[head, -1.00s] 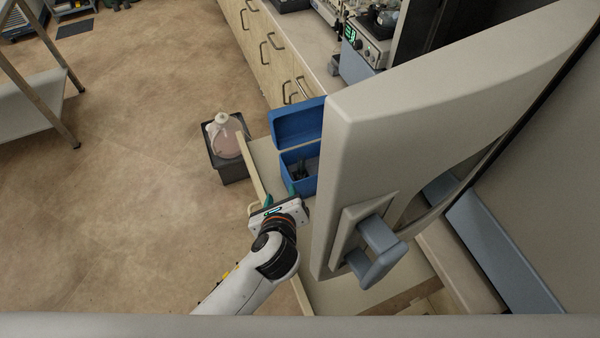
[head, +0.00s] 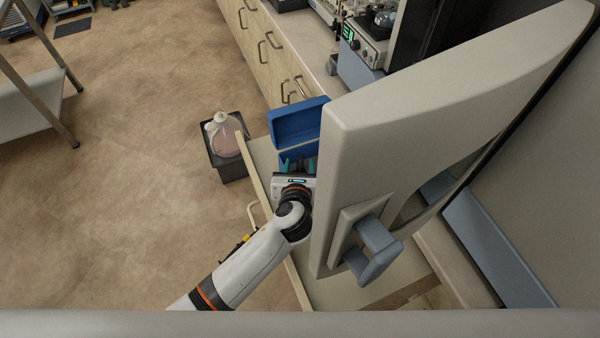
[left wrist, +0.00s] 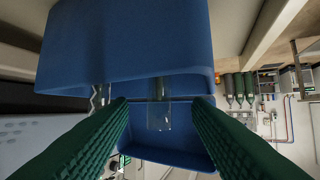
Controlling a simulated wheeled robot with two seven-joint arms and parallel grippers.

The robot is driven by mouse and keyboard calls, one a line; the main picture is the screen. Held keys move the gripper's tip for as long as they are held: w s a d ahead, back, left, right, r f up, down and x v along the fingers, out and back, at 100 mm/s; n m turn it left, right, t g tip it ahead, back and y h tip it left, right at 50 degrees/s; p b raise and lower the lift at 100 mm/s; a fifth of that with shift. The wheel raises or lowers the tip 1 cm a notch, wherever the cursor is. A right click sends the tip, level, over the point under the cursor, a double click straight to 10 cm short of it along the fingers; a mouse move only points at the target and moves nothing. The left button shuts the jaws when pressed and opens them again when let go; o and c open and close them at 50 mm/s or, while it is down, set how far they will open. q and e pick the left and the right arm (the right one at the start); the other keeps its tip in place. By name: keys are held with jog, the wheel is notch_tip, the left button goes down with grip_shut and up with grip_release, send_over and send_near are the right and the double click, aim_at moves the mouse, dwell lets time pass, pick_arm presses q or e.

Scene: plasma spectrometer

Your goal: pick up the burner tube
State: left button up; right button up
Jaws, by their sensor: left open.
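An open blue box (head: 298,125) stands in the drawer, its lid raised toward the back. In the left wrist view the box (left wrist: 125,45) fills the upper middle. A clear, glass-like piece (left wrist: 158,118) shows there between my fingers, with a darker stem above it; it looks like the burner tube, but I cannot tell its full shape. My left gripper (head: 297,165) is open at the box's near side, its green fingers reaching over the opening. In the left wrist view the ridged fingers (left wrist: 160,103) stand on both sides of the clear piece, apart from it. My right gripper is out of view.
The spectrometer's large beige door (head: 430,110), with a blue-grey handle (head: 375,248), stands close to the right of my arm. The open drawer's front panel (head: 255,170) is on the left. A jug (head: 222,135) sits in a dark bin on the floor. Open floor lies further left.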

aim_at(300, 162)
pick_arm(q)
jog(key=x, duration=0.4)
jog(key=shift+c, duration=0.3)
grip_shut()
